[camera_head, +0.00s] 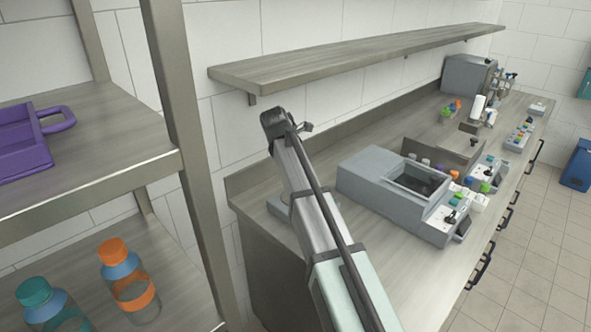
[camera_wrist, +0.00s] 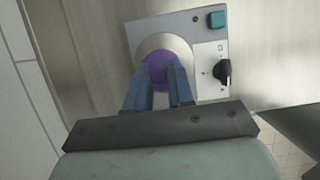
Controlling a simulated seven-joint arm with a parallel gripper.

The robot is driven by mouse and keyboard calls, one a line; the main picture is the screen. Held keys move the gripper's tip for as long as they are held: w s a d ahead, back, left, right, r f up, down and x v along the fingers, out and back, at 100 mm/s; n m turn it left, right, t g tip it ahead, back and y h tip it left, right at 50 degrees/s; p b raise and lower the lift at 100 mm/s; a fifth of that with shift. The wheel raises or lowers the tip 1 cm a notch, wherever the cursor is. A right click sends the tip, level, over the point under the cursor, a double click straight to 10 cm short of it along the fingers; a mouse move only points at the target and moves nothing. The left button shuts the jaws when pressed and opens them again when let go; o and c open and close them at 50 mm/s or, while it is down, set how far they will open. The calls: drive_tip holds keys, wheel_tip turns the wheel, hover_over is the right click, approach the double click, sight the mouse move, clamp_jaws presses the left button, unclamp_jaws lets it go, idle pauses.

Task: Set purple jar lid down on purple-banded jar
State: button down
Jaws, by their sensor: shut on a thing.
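My gripper (camera_wrist: 165,73) shows in the wrist view with its two blue fingers shut on the purple jar lid (camera_wrist: 156,66). The lid is round and partly covered by the fingers. It appears over the round pale plate of a small grey device (camera_wrist: 209,56); I cannot tell its height above it. No purple-banded jar can be made out in either view; anything directly under the lid is hidden.
The device has a teal button (camera_wrist: 216,19) and a black knob (camera_wrist: 223,71). In the head view, a larger grey machine (camera_head: 395,190) stands right of my arm. A wall shelf (camera_head: 350,60) hangs above. A metal post (camera_head: 180,120) and shelves with jars stand left.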

drive_tip(key=shift+f, duration=0.1)
drive_tip(key=c, duration=1)
unclamp_jaws()
drive_tip(key=s+a+r, duration=0.1)
drive_tip(key=s+a, duration=0.2)
drive_tip(key=s+a+r, duration=0.2)
drive_tip(key=s+a, duration=0.1)
drive_tip(key=s+a+r, duration=0.2)
drive_tip(key=s+a, duration=0.1)
drive_tip(key=a, duration=0.1)
drive_tip(key=shift+s, duration=0.4)
drive_tip(key=shift+f, duration=0.15)
